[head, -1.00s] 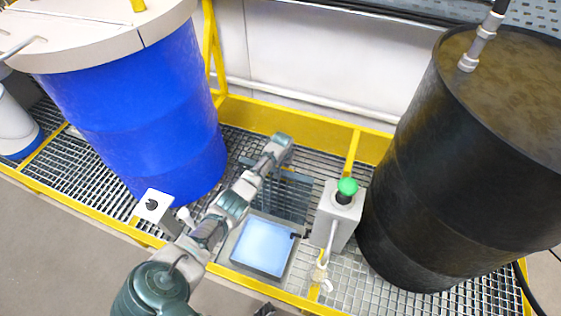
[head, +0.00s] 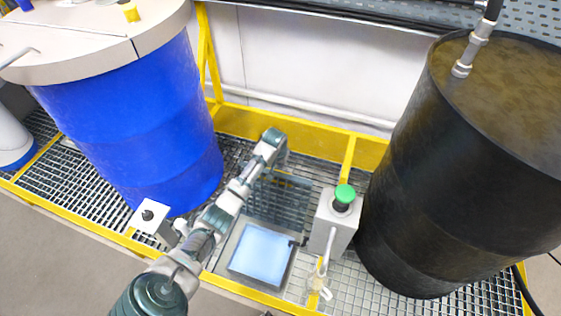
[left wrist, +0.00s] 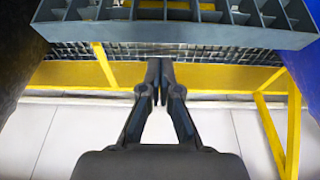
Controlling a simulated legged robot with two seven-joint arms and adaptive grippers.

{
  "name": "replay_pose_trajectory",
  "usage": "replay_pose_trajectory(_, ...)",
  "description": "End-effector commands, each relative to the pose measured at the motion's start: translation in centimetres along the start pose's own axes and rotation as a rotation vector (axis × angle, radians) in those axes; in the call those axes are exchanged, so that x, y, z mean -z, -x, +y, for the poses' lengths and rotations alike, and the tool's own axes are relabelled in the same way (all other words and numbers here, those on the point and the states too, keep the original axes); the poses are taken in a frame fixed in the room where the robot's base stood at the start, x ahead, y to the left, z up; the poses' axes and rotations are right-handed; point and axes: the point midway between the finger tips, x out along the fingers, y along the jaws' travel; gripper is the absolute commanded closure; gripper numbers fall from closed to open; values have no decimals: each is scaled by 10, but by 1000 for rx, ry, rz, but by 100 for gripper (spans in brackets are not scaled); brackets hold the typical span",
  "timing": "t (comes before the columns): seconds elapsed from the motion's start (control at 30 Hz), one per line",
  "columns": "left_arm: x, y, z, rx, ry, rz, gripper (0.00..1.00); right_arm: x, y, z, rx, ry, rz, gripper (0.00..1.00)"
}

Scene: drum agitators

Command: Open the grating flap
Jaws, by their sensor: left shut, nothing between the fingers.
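The grating flap (head: 285,198) is a dark grey grid panel between the blue drum and the grey box, behind the square opening (head: 262,252) with its pale blue bottom. It looks raised at a tilt; its exact angle is hard to tell. In the left wrist view the flap (left wrist: 180,28) crosses the top, close to the camera. My left gripper (head: 274,142) is at the far side of the flap, near the yellow back rail. Its fingers (left wrist: 159,68) are shut with nothing between them, and no contact with the flap is visible. My right gripper is not in view.
The blue drum (head: 150,130) stands left and the black drum (head: 450,190) right of the flap. A grey box (head: 335,222) with a green button (head: 345,194) stands close to the opening's right. A yellow rail (head: 255,124) and white wall (head: 300,60) lie behind.

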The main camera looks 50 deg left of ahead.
Motion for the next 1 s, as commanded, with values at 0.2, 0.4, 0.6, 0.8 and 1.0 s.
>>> replay_pose_trajectory(0.2, 1, 25, 0, 0, 1, 1, 100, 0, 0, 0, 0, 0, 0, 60)
replay_pose_trajectory(0.4, 0, 28, 0, 0, 1, 0, 100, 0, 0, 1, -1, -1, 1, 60)
replay_pose_trajectory(0.6, -20, 14, 7, 14, -40, -12, 100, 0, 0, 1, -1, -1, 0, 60)
replay_pose_trajectory(0.8, -138, -41, 34, 56, -253, -62, 100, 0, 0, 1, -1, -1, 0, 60)
replay_pose_trajectory(1.0, -304, -59, 55, 33, -477, -127, 100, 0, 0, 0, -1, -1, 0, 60)
